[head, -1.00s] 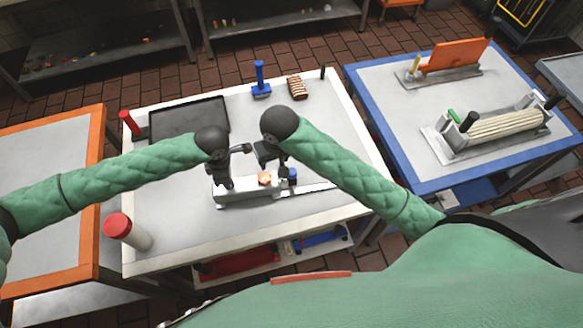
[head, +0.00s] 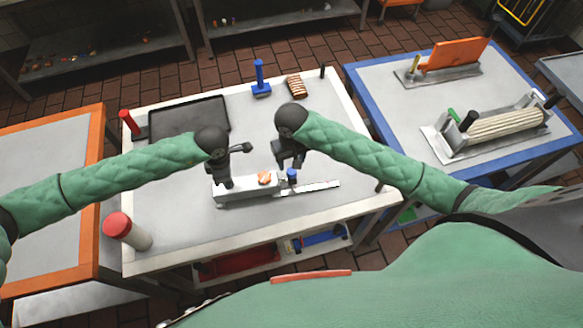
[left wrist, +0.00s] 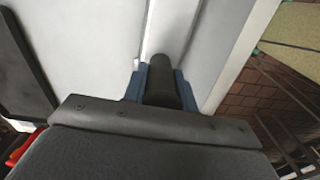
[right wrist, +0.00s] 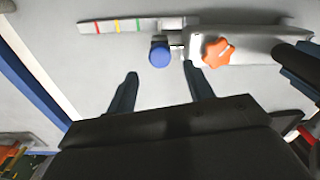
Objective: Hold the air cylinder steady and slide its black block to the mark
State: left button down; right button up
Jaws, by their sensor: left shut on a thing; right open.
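The air cylinder (head: 245,188) is a pale long body lying on the white table, with an orange star knob (right wrist: 216,52) and a blue round knob (right wrist: 160,54) near its right end. A flat strip (right wrist: 98,27) with red, yellow and green marks runs on from that end. My left gripper (left wrist: 162,78) is shut on a dark upright post (left wrist: 163,92) at the cylinder's left part. I cannot make out a separate black block.
A black tray (head: 165,125), a blue-handled tool (head: 260,82) and a brown ribbed piece (head: 295,84) lie farther back. The table's right part is clear. A blue-edged table (head: 395,120) stands to the right.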

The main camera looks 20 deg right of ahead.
jog(key=shift+f, duration=2.55)
jog(key=shift+c, duration=0.2)
grip_shut()
